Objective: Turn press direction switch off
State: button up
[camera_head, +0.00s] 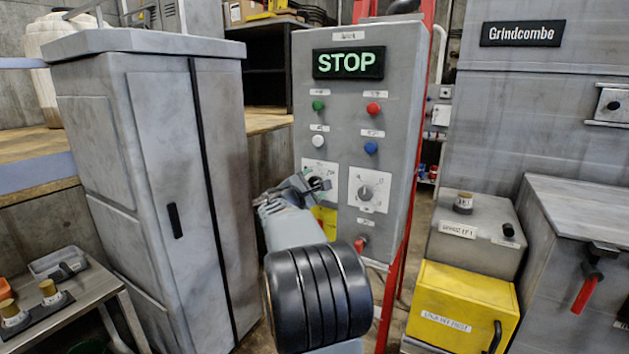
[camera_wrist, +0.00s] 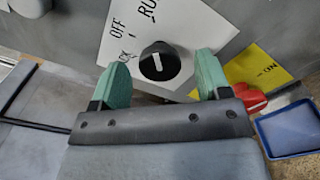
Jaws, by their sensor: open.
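My gripper (camera_head: 312,184) is in front of the grey control panel (camera_head: 300,110), at its lower left dial plate (camera_head: 320,167). In the wrist view my gripper (camera_wrist: 163,72) is open, with one green finger on each side of a black rotary knob (camera_wrist: 152,66). The knob bears a white pointer mark and sits on a white plate (camera_wrist: 190,28) with "OFF" and part of "RU" readable. I cannot tell whether the fingers touch it. A second dial knob (camera_head: 366,192) is to the right on the panel. Neither dial's name is readable.
A lit STOP sign (camera_head: 348,63) and coloured buttons (camera_head: 373,109) are above the dials. A red handle (camera_head: 360,245) and a yellow label (camera_head: 325,219) are below. A grey cabinet (camera_head: 150,180) stands left; a yellow box (camera_head: 463,300) stands right.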

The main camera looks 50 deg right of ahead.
jog(key=shift+x, duration=1.1)
jog(key=shift+a, duration=0.1)
jog(key=c, duration=0.9)
jog(key=shift+n, duration=0.3)
jog(key=n, duration=0.4)
jog(key=shift+n, duration=0.3)
jog(key=shift+n+p, duration=0.9)
jog(key=shift+n, duration=1.3)
